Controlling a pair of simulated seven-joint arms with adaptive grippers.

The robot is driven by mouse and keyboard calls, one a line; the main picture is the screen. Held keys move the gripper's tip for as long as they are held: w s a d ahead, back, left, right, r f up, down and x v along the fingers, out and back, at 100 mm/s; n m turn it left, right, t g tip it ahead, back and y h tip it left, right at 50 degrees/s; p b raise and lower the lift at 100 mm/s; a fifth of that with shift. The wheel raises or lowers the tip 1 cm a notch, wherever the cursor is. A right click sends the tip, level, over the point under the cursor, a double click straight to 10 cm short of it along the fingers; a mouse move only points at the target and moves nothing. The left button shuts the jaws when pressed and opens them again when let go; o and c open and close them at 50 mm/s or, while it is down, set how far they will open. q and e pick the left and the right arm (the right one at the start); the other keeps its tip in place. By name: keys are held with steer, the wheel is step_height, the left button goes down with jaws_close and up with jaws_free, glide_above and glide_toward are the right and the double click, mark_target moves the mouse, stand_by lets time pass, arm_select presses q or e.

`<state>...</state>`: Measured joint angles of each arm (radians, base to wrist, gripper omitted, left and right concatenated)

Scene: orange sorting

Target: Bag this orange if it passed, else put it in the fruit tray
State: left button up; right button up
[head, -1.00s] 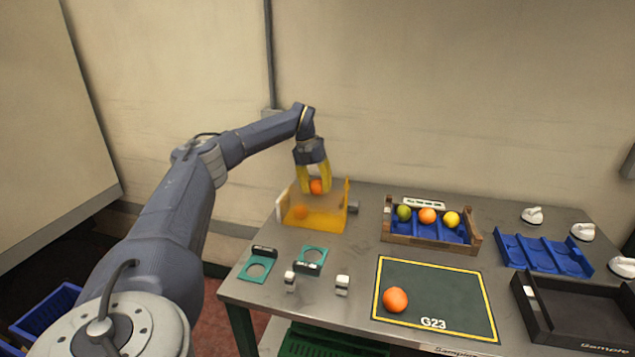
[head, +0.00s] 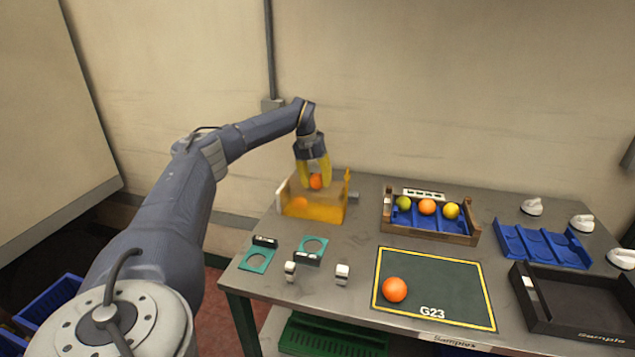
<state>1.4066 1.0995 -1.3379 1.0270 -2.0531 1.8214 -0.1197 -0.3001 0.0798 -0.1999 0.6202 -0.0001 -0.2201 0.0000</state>
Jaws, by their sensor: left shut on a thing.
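My left gripper (head: 315,180) points down with yellow fingers shut on an orange (head: 316,182). It holds the orange at the top of a see-through yellow-orange open bin (head: 325,213) at the table's back left. Another orange (head: 300,203) shows in the bin. A further orange (head: 394,290) lies on the green mat (head: 440,275) marked G23. A wooden fruit tray (head: 463,240) with blue compartments holds a green, an orange and a yellow fruit. I cannot make out a bag or a pass mark. My right gripper is not in view.
Two teal pieces with round holes (head: 257,262) and two small white blocks (head: 342,273) stand at front left. An empty blue tray (head: 545,248), a black sample tray (head: 570,305) and several white knob-like items (head: 531,206) are at right.

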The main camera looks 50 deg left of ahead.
arm_select(q)
steer(key=shift+s+a+x, duration=0.15)
steer(key=shift+a+x, duration=0.05)
steer(key=shift+x, duration=0.85)
steer(key=shift+s+a+x, duration=0.1)
steer(key=shift+a+x, duration=0.1)
steer(key=shift+x, duration=0.9)
steer(key=shift+s+a+x, duration=0.15)
steer(key=shift+a+x, duration=0.05)
steer(key=shift+x, duration=0.85)
steer(key=shift+f, duration=0.2)
steer(key=o, duration=1.3)
steer(key=shift+c, duration=0.2)
steer(key=shift+r, duration=0.1)
steer(key=shift+w+d+v, duration=0.15)
steer(key=shift+d+v, duration=0.1)
steer(key=shift+v, duration=1)
steer(key=shift+w+d+v, duration=0.15)
steer(key=shift+d+v, duration=0.1)
steer(key=shift+v, duration=1.05)
steer(key=shift+w+d+v, duration=0.15)
steer(key=shift+d+v, duration=0.1)
steer(key=shift+v, duration=1)
steer(key=shift+r, duration=0.3)
